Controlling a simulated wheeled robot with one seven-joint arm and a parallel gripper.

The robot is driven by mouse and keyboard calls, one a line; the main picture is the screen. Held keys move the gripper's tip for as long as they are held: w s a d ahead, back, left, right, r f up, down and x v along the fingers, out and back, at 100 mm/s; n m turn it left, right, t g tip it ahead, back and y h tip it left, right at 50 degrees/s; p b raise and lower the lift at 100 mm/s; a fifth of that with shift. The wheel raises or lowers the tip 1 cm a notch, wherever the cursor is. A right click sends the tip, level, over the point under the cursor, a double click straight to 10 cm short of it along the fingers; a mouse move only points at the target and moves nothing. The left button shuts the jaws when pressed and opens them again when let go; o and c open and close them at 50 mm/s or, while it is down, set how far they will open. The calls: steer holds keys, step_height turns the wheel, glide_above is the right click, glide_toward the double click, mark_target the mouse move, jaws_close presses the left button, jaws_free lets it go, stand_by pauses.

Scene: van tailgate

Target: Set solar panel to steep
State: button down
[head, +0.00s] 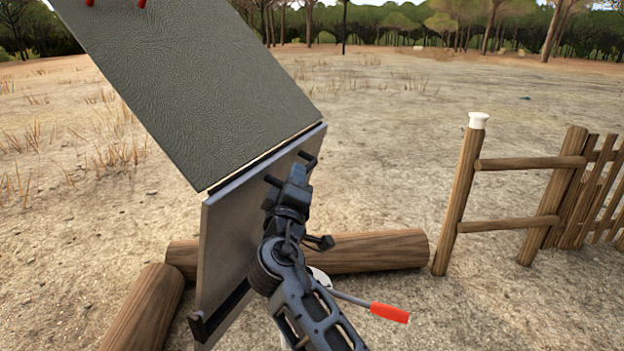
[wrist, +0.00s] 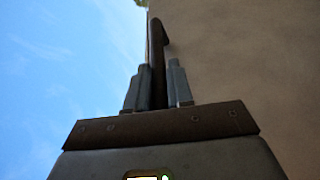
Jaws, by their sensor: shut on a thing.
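A large dark, textured panel (head: 205,90) tilts across the upper left of the head view, with red parts at its top. Below its lower edge is a grey-tan board (head: 222,255) that stands steeply, with a dark ledge at its foot. I cannot tell for sure which of these is the solar panel. My gripper (head: 290,168) is in front of the board, near its upper right edge. In the wrist view, my gripper (wrist: 158,88) is shut on a thin dark brown bar (wrist: 157,45) beside a plain tan surface (wrist: 240,70). Where the bar attaches is hidden.
A grey rod with a red grip (head: 389,313) sticks out right of my arm. Logs (head: 375,251) lie behind the board and at lower left (head: 145,310). A wooden fence (head: 530,163) with a white-capped post stands right. Dry ground is open beyond.

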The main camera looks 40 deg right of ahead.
steer(key=shift+w+a+r+n+p, duration=0.35)
steer(key=shift+w+r+n, duration=0.1)
steer(key=shift+w, duration=0.15)
steer(key=shift+w+a, duration=0.1)
steer(key=c, duration=1.1)
jaws_free()
steer(key=shift+f, duration=0.1)
steer(key=b+v, duration=0.2)
steer(key=v, duration=0.5)
steer(key=shift+s+a, duration=0.15)
steer(key=shift+s, duration=0.15)
